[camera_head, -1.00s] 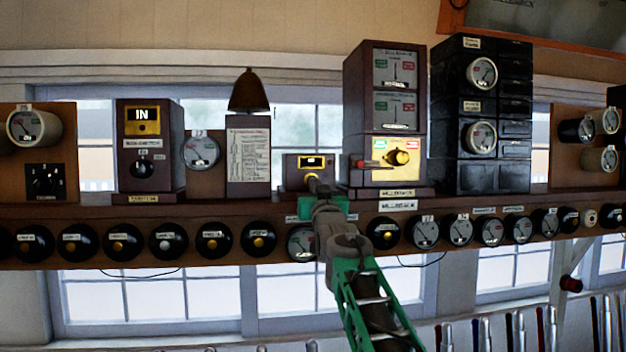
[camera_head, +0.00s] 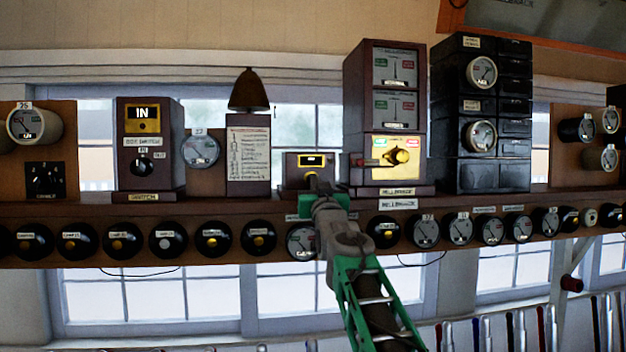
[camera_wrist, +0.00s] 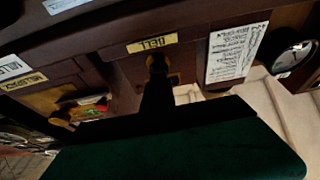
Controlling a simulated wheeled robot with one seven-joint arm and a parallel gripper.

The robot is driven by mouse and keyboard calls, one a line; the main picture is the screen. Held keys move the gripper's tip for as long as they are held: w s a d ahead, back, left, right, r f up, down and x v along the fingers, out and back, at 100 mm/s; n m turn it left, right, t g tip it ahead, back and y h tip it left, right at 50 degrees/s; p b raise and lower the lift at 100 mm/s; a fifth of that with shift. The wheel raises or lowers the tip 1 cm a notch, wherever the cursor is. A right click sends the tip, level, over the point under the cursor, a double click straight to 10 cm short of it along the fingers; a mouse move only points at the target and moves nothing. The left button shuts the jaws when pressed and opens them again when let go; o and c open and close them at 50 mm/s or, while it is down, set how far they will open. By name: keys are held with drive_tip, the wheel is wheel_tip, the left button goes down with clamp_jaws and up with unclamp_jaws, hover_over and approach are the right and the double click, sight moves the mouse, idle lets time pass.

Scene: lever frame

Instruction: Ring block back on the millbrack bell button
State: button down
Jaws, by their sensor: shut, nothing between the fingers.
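The millbrack bell button is on a small dark wooden box (camera_head: 294,172) with a yellow plate, on the shelf left of the tall millbrack block instrument (camera_head: 384,125). In the wrist view its yellow "BELL" label (camera_wrist: 152,43) shows above a brass button (camera_wrist: 157,62). My gripper (camera_head: 314,180) is shut and empty, pointing at the front of this box. In the wrist view the dark fingers (camera_wrist: 157,90) line up with the button and overlap its lower part. I cannot tell whether they touch it. The fingers hide part of the button in the head view.
The block instrument's brass knob (camera_head: 402,156) is close on the right. A bell (camera_head: 249,90) stands above a paper notice (camera_head: 248,155) on the left. Round black instruments (camera_head: 258,238) line the shelf front below. Lever tops (camera_head: 520,330) show at the lower right.

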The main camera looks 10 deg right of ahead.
drive_tip(key=shift+s+b, duration=0.3)
drive_tip(key=shift+b, duration=0.3)
drive_tip(key=shift+w, duration=0.1)
idle(0.3)
idle(1.0)
drive_tip(key=shift+f, duration=0.1)
